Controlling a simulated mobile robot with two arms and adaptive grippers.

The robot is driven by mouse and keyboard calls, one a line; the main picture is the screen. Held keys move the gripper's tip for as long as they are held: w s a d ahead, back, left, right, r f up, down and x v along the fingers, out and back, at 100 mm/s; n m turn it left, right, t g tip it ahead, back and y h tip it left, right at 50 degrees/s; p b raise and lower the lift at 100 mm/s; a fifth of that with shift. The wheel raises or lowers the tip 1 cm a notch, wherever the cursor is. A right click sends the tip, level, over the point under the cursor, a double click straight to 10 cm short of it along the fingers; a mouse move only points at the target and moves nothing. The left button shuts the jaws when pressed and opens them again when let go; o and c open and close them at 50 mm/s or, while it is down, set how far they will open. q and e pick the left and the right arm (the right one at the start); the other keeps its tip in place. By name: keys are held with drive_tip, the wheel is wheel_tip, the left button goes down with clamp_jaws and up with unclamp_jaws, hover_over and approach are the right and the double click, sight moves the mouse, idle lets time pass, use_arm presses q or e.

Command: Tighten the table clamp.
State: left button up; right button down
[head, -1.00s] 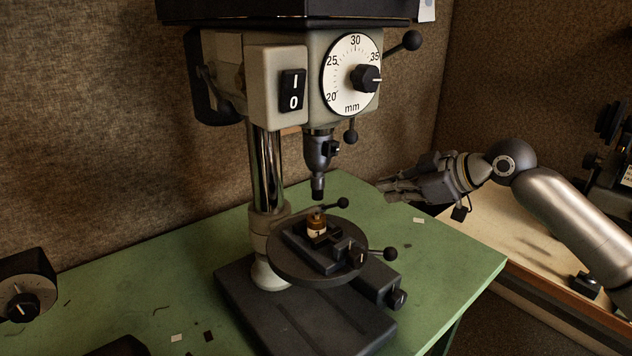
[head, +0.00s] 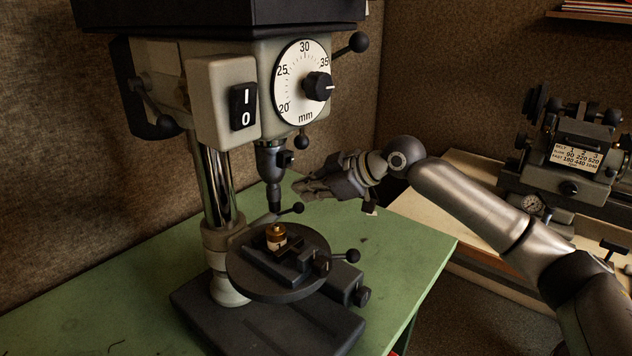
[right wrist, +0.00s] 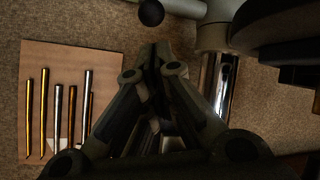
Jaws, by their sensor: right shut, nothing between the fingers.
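The drill press's round work table (head: 240,274) sits on a collar around the chrome column (head: 215,180). A short lever with a black ball end (head: 298,208) sticks out from beside that collar, behind the table; it looks like the table clamp. My right gripper (head: 302,188) is shut and empty, in the air just right of the drill chuck (head: 272,160) and above the lever's ball, apart from it. In the right wrist view its closed fingers (right wrist: 158,62) point up the picture. A black ball (right wrist: 151,12) shows beyond them; I cannot tell which lever it belongs to. My left gripper is out of view.
A small vise (head: 290,262) with a brass piece (head: 275,236) stands on the table. Another ball-ended lever (head: 352,256) sticks out on the right. A board with several metal rods (right wrist: 60,60) shows in the wrist view. A grey machine (head: 570,150) stands right.

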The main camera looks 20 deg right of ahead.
sight(287, 211)
drive_tip(key=p+x, duration=0.1)
drive_tip(key=x, duration=0.4)
drive_tip(key=shift+a+f, duration=0.1)
